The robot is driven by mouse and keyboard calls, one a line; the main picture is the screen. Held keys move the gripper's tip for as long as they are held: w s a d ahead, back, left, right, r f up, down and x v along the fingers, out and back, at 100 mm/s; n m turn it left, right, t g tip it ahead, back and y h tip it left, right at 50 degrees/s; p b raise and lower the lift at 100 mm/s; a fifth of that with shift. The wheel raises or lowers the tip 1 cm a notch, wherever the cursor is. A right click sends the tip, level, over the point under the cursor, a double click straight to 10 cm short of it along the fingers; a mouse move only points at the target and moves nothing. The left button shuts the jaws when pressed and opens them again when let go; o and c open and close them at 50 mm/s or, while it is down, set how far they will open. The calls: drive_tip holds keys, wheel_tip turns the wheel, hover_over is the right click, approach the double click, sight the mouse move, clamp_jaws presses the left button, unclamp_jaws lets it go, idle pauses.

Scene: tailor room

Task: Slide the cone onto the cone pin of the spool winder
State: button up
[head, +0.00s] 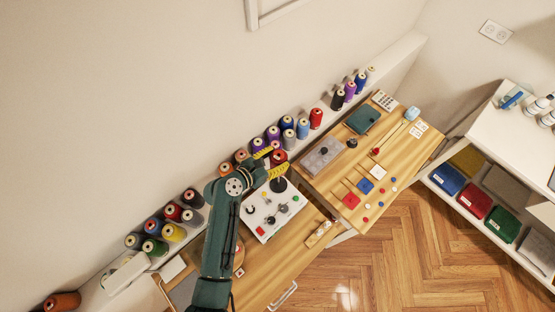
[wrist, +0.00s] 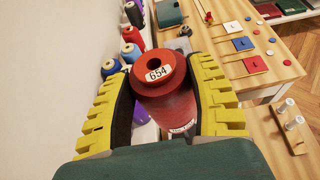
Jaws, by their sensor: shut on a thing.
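My gripper (head: 280,160) has yellow ribbed fingers shut on a red cone (wrist: 165,98). The cone is labelled 654 and has a dark hole in its top end, which faces the wrist camera. It stands between both fingers; its lower part is partly hidden by my gripper. In the head view the cone (head: 279,156) shows above the back of a white machine plate (head: 262,224), apparently the spool winder. The plate carries a black disc (head: 278,185), grey and dark knobs and small coloured buttons. I cannot make out the cone pin clearly.
Several thread cones stand along the wall ledge (head: 405,48), close behind my gripper. The right-hand table (head: 408,152) holds a grey pad (head: 322,157), a green case (head: 362,119), and red, blue and white cards. A wooden block with white pegs (wrist: 291,122) is near the table edge.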

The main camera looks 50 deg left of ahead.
wheel_tip(320, 180, down, 5)
drive_tip(key=b, duration=0.4)
drive_tip(key=shift+r+b, duration=0.2)
drive_tip(key=shift+b, duration=0.1)
drive_tip(key=shift+s+d, duration=0.1)
idle(0.4)
drive_tip(key=shift+f+b, duration=0.4)
drive_tip(key=shift+f, duration=0.4)
drive_tip(key=shift+f, duration=0.35)
drive_tip(key=shift+f+b, duration=0.55)
drive_tip(key=shift+b, duration=0.1)
wheel_tip(320, 180, down, 7)
drive_tip(key=b, duration=0.5)
drive_tip(key=shift+r, duration=0.15)
drive_tip(key=o, duration=1.3)
